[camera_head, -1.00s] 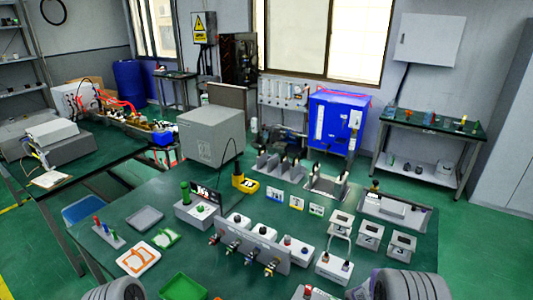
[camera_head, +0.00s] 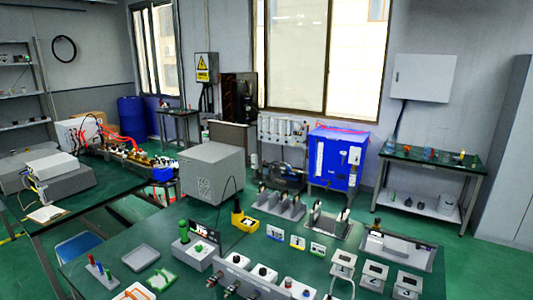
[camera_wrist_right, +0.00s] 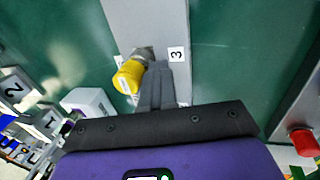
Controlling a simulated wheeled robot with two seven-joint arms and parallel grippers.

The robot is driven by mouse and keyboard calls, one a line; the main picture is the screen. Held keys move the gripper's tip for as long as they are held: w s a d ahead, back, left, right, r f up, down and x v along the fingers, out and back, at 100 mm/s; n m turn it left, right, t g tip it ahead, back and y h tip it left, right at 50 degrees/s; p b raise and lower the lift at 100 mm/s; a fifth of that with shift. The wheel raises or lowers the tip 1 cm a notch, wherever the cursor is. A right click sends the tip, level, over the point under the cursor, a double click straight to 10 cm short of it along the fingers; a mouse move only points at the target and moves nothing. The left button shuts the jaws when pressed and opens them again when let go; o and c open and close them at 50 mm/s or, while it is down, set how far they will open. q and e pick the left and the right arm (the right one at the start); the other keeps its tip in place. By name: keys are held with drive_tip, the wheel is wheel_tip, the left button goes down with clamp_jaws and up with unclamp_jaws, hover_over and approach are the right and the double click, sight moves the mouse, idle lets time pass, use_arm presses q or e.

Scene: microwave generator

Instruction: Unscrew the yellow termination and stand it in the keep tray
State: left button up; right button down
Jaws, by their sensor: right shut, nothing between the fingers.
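The yellow termination (camera_wrist_right: 129,76) shows in the right wrist view, attached to a metal connector on the grey panel (camera_wrist_right: 150,25) near the label 3. My right gripper (camera_wrist_right: 155,72) is shut and empty. Its fingertips lie close beside the termination, to its right in the picture; I cannot tell whether they touch it. In the head view the panel (camera_head: 238,273) is cut by the bottom edge, and the termination is out of frame. A grey tray (camera_head: 140,257) lies on the left of the table; I cannot tell whether it is the keep tray. My left gripper is not in view.
A grey box with a green knob (camera_head: 184,232) stands behind the panel's left end. A yellow and black device (camera_head: 243,221) stands further back. A row of numbered boxes (camera_head: 375,276) is at the right. A red cap (camera_wrist_right: 304,142) shows at the wrist view's right edge.

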drive_tip(key=shift+s+d, duration=0.15)
drive_tip(key=shift+d, duration=0.2)
drive_tip(key=shift+s+d+b, duration=0.15)
drive_tip(key=shift+d+b, duration=0.05)
drive_tip(key=shift+b, duration=0.1)
drive_tip(key=shift+s+a+r, duration=0.1)
drive_tip(key=shift+s+a, duration=0.15)
drive_tip(key=shift+s, duration=0.1)
drive_tip(key=shift+w+d+p+v, duration=0.1)
drive_tip(key=shift+w+p+v, duration=0.1)
drive_tip(key=shift+p+v, duration=0.65)
drive_tip(key=shift+w+d+p+v, duration=0.2)
drive_tip(key=shift+p+v, duration=0.35)
drive_tip(key=shift+v, duration=0.5)
drive_tip(key=shift+w+d+p+v, duration=0.1)
drive_tip(key=shift+w+p+v, duration=0.1)
drive_tip(key=shift+p+v, duration=0.65)
drive_tip(key=shift+r, duration=0.4)
